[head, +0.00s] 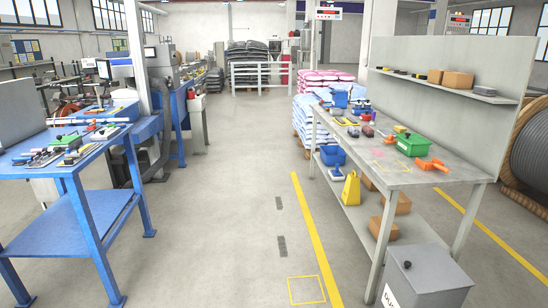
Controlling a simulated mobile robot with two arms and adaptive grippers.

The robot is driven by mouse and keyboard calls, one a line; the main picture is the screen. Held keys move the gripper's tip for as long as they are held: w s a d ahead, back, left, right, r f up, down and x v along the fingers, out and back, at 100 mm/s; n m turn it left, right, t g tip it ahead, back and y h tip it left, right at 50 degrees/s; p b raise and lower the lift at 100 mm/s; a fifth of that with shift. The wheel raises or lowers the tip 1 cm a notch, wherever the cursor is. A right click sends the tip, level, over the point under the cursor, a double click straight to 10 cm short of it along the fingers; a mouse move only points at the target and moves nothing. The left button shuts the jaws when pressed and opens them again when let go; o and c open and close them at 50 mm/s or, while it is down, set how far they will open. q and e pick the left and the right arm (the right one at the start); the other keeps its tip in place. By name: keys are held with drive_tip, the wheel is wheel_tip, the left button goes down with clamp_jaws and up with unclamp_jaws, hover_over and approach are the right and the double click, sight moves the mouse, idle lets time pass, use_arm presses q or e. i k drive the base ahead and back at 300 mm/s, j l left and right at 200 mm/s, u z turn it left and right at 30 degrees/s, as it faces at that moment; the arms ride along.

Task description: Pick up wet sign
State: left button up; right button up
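A small yellow wet sign (351,189) with a narrow, handle-like top stands upright at the right of the head view. It appears to be on the lower shelf of the grey workbench (402,176), close to the shelf's aisle-side edge. I cannot read any print on it. Neither of my grippers is in view.
Brown boxes (384,228) and a blue bin (332,155) share the lower shelf. A grey lidded bin (428,278) stands at the bench's near end. A blue workbench (75,215) is at the left. The floor aisle (225,190) between the benches is clear.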

sight(351, 194)
drive_tip(key=i, duration=2.05)
drive_tip(key=i+j+z, duration=0.15)
drive_tip(key=i+z, duration=0.35)
drive_tip(key=i, duration=0.15)
drive_tip(key=i+j+z, duration=0.45)
drive_tip(key=i, duration=0.15)
drive_tip(key=i+j+z, duration=0.5)
